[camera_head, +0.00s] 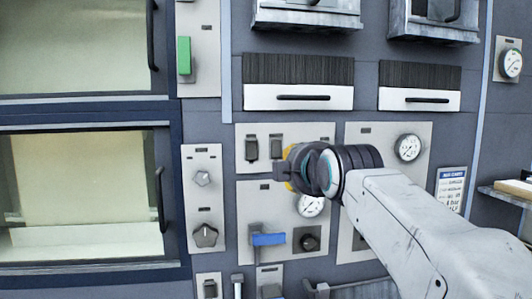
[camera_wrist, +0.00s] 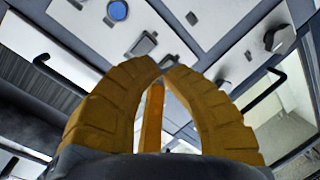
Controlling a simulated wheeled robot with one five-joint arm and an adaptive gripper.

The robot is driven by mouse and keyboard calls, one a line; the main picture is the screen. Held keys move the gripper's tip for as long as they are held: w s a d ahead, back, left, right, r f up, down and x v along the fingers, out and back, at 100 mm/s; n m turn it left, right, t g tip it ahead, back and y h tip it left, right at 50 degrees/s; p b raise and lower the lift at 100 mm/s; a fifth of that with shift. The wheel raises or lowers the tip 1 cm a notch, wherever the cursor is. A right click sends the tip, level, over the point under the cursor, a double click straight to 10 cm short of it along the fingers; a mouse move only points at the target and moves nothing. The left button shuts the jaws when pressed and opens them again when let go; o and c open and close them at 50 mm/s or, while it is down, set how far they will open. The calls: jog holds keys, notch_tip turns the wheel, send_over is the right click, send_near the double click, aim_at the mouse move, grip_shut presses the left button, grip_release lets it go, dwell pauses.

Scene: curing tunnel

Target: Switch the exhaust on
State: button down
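My gripper (camera_head: 284,172) is in front of the grey control panel in the head view, mostly hidden by my wrist. In the wrist view its yellow fingers (camera_wrist: 161,68) come together at the tips, with nothing clearly held. Two dark rocker switches, a left one (camera_head: 251,149) and a right one (camera_head: 276,147), sit on the upper plate, just above and left of my gripper. A dark switch-like part (camera_wrist: 144,45) shows just beyond the fingertips in the wrist view. The labels are too small to read, so I cannot tell which control is the exhaust.
Below are a blue lever (camera_head: 268,239) and a dark knob (camera_head: 310,242). Left of them are a star knob (camera_head: 206,235) and a smaller knob (camera_head: 202,178). A green handle (camera_head: 184,55) is higher up. A gauge (camera_head: 408,148) is right. Handled drawers (camera_head: 299,98) project above.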

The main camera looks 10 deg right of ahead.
jog(key=shift+d+r+n+t, duration=0.1)
jog(key=shift+r+n+t, duration=0.3)
jog(key=shift+n, duration=1.05)
jog(key=shift+r+n+t, duration=0.1)
jog(key=shift+r+n, duration=0.6)
jog(key=shift+n, duration=0.75)
jog(key=shift+w, duration=0.1)
jog(key=p, duration=0.8)
send_near(277, 151)
jog(key=w, duration=0.3)
jog(key=w+p, duration=0.1)
jog(key=w, duration=0.1)
jog(key=w+f+p, duration=0.1)
jog(key=w, duration=0.1)
jog(key=shift+w, duration=0.15)
jog(key=shift+w+p, duration=0.3)
jog(key=shift+w, duration=0.1)
